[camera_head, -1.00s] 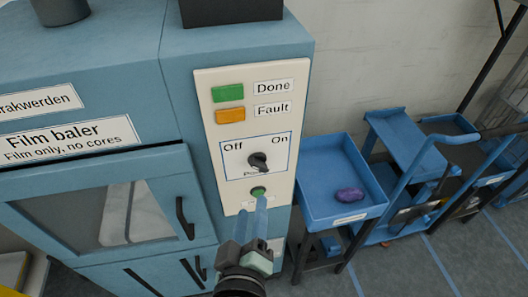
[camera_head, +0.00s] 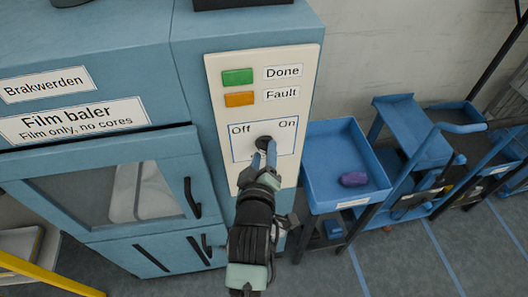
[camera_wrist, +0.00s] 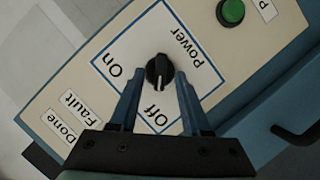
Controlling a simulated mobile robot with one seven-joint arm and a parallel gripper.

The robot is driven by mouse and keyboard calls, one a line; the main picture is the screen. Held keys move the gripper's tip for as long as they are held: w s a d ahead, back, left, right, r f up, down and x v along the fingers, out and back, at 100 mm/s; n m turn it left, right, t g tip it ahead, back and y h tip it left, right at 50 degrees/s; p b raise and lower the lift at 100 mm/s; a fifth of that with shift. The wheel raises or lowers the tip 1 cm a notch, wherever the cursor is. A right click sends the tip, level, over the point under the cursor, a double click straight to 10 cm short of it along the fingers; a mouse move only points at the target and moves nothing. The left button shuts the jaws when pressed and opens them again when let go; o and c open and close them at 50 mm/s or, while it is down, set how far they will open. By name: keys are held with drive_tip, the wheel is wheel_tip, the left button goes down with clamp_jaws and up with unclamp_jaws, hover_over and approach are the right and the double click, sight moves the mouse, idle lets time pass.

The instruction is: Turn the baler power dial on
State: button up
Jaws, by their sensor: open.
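The black power dial (camera_wrist: 158,71) sits on a white card with Off and On labels on the baler's cream control panel (camera_head: 226,120). In the wrist view its white pointer mark runs down the knob, nearer the Off label than the On label. My gripper (camera_wrist: 157,82) is open, with its blue fingers on either side of the dial; I cannot tell whether they touch it. In the head view my gripper (camera_head: 264,153) covers the lower part of the dial (camera_head: 264,142) and the Power label.
A green lamp (camera_head: 238,77) and an orange lamp (camera_head: 240,99) are above the dial. A green button (camera_wrist: 231,12) is below it. A baler door handle (camera_head: 192,198) stands out at left. A blue tray cart (camera_head: 322,201) holding a purple item (camera_head: 354,179) stands at right.

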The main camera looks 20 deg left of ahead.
drive_tip(key=shift+w, duration=0.1)
drive_tip(key=shift+c, duration=0.3)
clamp_jaws()
drive_tip(key=shift+m+p, duration=0.3)
drive_tip(key=m+g+y+b, duration=0.1)
drive_tip(key=m+y, duration=0.1)
drive_tip(key=m, duration=0.2)
drive_tip(key=d+m+g+y+b, duration=0.1)
drive_tip(key=m+g+y, duration=0.1)
drive_tip(key=m, duration=0.1)
drive_tip(key=w+m+g+y+b, duration=0.1)
drive_tip(key=m+y, duration=0.1)
drive_tip(key=m, duration=0.2)
drive_tip(key=shift+d+f+m+y, duration=0.1)
drive_tip(key=shift+d+m+y, duration=0.1)
drive_tip(key=shift+m+y, duration=0.15)
idle(0.4)
drive_tip(key=shift+g+b, duration=0.3)
idle(0.3)
drive_tip(key=shift+o, duration=0.3)
unclamp_jaws()
